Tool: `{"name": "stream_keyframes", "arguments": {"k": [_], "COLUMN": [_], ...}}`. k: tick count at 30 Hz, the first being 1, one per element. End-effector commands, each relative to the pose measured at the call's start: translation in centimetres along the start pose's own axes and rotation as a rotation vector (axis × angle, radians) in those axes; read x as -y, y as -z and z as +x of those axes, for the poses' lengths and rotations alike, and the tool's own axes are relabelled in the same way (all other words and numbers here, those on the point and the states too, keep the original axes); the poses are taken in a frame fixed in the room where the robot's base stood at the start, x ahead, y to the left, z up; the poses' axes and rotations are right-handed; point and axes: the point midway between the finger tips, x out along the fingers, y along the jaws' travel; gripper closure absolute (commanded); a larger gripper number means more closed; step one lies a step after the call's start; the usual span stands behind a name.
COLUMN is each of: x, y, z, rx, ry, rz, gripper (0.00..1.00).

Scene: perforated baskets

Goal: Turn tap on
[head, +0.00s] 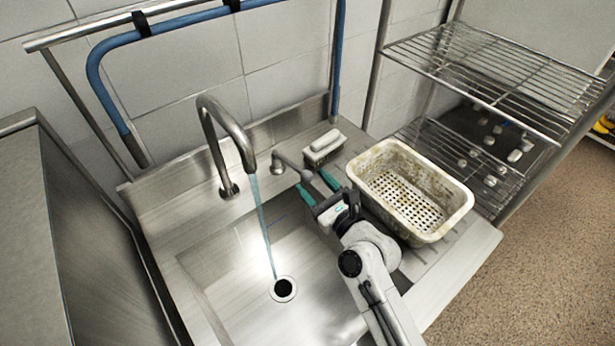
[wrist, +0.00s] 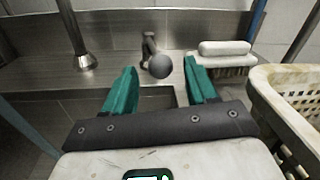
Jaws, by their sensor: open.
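The steel gooseneck tap (head: 225,135) stands at the back of the sink (head: 215,265), and a stream of water falls from its spout toward the drain (head: 283,289). The tap's handle (head: 306,174) is a lever with a round knob, right of the spout. In the wrist view the knob (wrist: 160,66) shows between and beyond the teal fingertips. My gripper (head: 318,185) is open and close to the handle, with one finger on each side. The wrist view also shows my open gripper (wrist: 160,84). I cannot tell whether a finger touches the knob.
A dirty perforated basket (head: 455,222) stands on the drainboard right of my gripper. A scrubbing brush (head: 324,146) lies behind the handle. A wire rack (head: 490,80) stands at the right. A blue hose (head: 200,17) runs along the back wall.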

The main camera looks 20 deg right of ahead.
Motion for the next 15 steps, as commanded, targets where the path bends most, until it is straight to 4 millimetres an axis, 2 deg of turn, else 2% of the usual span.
{"name": "stream_keyframes", "arguments": {"k": [3, 7, 15], "x": [-0.1, -0.1, -0.1], "y": [0.3, 0.2, 0.1], "z": [-2.5, -4.7, -7.0], "rx": [-0.003, -0.003, -0.001], "ry": [-0.001, -0.001, -0.002], "rz": [0.002, 0.001, 0.001], "gripper": [0.43, 0.43, 0.43]}}
